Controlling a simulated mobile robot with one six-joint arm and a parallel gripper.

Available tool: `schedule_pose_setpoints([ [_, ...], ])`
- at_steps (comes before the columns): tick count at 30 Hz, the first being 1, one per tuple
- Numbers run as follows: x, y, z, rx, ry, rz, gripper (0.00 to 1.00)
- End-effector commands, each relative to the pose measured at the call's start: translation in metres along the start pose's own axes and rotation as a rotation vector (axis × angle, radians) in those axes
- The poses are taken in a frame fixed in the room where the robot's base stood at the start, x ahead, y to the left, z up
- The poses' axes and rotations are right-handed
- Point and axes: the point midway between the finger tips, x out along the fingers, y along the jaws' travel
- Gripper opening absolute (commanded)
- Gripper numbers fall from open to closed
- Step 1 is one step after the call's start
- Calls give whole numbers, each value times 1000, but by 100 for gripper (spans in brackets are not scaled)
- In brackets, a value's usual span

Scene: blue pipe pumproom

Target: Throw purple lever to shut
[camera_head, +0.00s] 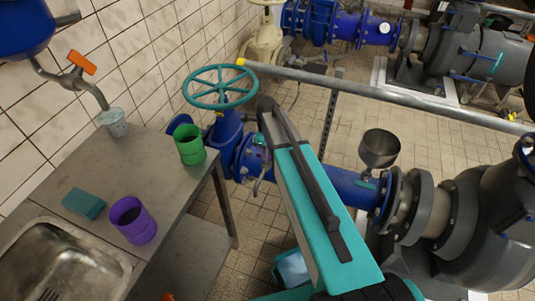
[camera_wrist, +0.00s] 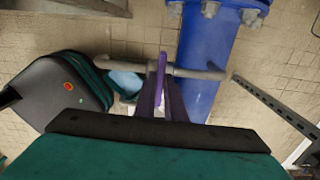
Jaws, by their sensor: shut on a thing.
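The purple lever (camera_wrist: 162,68) shows in the wrist view as a narrow upright strip in front of a small grey cross pipe (camera_wrist: 190,72). My gripper (camera_wrist: 162,95) is shut on the lever, with its dark fingers on either side of it. The fingers hide much of the lever and where it joins the pipe. In the head view the lever does not show clearly, and my teal arm hides the gripper.
A blue pipe (camera_wrist: 208,55) runs close beside the lever. A teal handwheel (camera_head: 220,86) stands left of my arm. A metal table (camera_head: 95,165) holds a green cup (camera_head: 190,147), a purple cup (camera_head: 133,222) and a teal block (camera_head: 83,203). A grey rail (camera_head: 385,95) crosses behind.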

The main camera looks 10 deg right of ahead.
Motion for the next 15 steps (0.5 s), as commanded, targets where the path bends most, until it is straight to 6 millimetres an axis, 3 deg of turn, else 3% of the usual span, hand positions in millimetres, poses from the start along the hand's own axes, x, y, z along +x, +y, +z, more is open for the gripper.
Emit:
schedule_pose_setpoints([
  [8,2,2,-6,4,14,7,0],
  [9,2,2,-6,4,14,7,15],
  [11,2,2,-5,3,12,6,25],
  [15,1,2,-4,2,9,5,28],
])
